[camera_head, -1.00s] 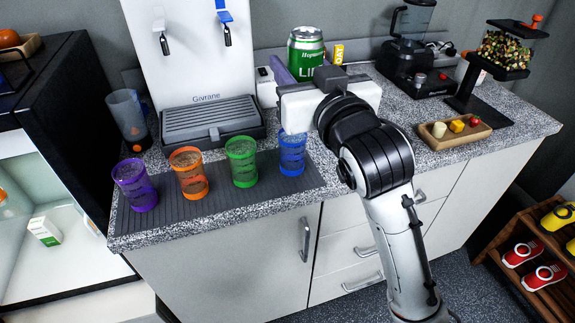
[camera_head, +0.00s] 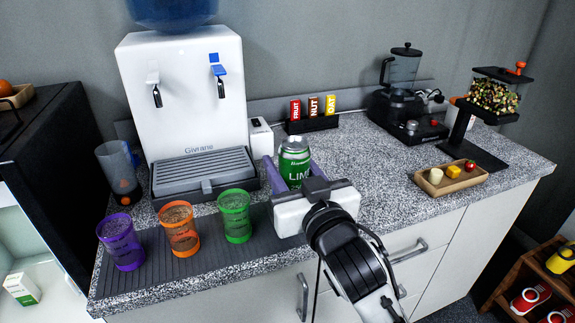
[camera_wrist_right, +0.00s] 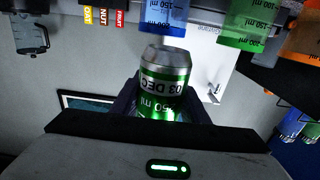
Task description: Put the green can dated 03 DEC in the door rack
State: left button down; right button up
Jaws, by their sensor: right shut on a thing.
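My right gripper (camera_head: 302,186) is shut on a green and silver can (camera_head: 294,158) marked "LIM". It holds the can upright, in front of the water dispenser's right side and near the counter's front. In the right wrist view the can (camera_wrist_right: 163,85) sits between the jaws, and "03 DEC" shows upside down on its white band. I cannot tell its exact height above the counter. My left gripper is not in view. No door rack is recognisable; only part of a white-lined open cabinet (camera_head: 20,248) with a small carton (camera_head: 22,289) shows at the lower left.
Purple (camera_head: 121,242), orange (camera_head: 180,230) and green (camera_head: 235,216) cups stand on a dark mat left of the gripper. The dispenser (camera_head: 185,90), bar holder (camera_head: 312,125), blender (camera_head: 403,100) and snack tray (camera_head: 452,179) stand on the counter. The counter's middle right is clear.

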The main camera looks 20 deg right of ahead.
jog(key=shift+f+b, duration=0.3)
jog(key=shift+f, duration=0.25)
jog(key=o, duration=1.2)
jog(key=shift+o, duration=0.2)
jog(key=s+r+p, duration=0.1)
jog(key=s+p, duration=0.2)
jog(key=s, duration=0.9)
jog(key=shift+d+p, duration=0.25)
jog(key=shift+p, duration=0.15)
